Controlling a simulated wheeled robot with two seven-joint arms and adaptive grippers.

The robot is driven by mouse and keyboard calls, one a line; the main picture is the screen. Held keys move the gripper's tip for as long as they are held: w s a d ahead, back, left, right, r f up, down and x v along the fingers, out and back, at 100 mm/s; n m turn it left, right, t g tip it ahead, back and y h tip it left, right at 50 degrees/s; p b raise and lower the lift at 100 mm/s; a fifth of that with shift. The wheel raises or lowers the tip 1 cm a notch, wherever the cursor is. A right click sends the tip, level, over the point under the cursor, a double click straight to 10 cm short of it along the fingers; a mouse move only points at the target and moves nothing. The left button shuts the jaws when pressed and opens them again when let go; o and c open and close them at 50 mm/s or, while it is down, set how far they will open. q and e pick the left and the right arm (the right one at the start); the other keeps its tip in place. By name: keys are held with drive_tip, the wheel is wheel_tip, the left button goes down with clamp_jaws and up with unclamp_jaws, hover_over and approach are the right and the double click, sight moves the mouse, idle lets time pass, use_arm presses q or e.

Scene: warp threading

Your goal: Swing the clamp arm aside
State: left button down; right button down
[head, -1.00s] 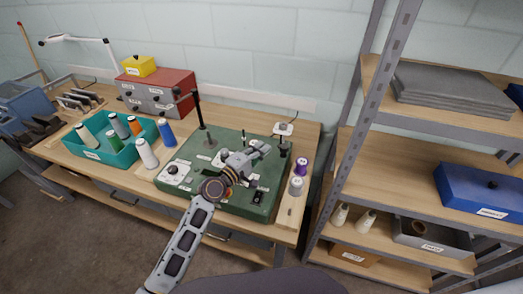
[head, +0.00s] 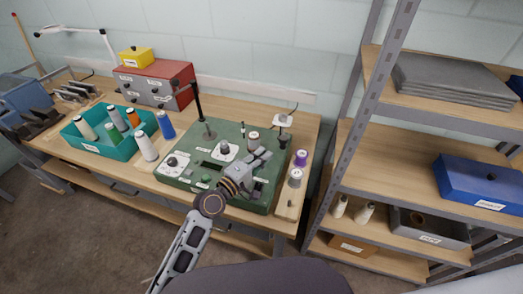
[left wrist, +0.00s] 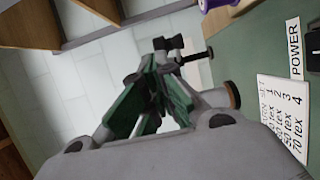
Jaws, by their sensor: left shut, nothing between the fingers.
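The green machine panel (head: 228,132) lies on the workbench with knobs, dials and labels on its top. A dark post with a black fitting (head: 284,139) stands at its right back corner, below a small white plate (head: 284,120). In the left wrist view a grey post with a black cross-piece (left wrist: 190,53) shows just beyond the fingers; I take it for the clamp, but its exact arm is hard to make out. My left gripper (head: 266,155) is over the right half of the panel, shut and empty, left of that post. It also shows in the left wrist view (left wrist: 152,85). My right gripper is not seen.
A teal tray (head: 92,151) of spools stands left of the panel, with blue and white spools beside it. Purple (head: 300,158) and grey (head: 295,178) spools stand close on its right. A tall dark post (head: 198,105) rises at the back. Metal shelving (head: 350,150) borders the bench's right.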

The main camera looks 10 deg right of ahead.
use_arm(q)
drive_tip(key=shift+s, duration=1.45)
drive_tip(key=shift+a, duration=0.1)
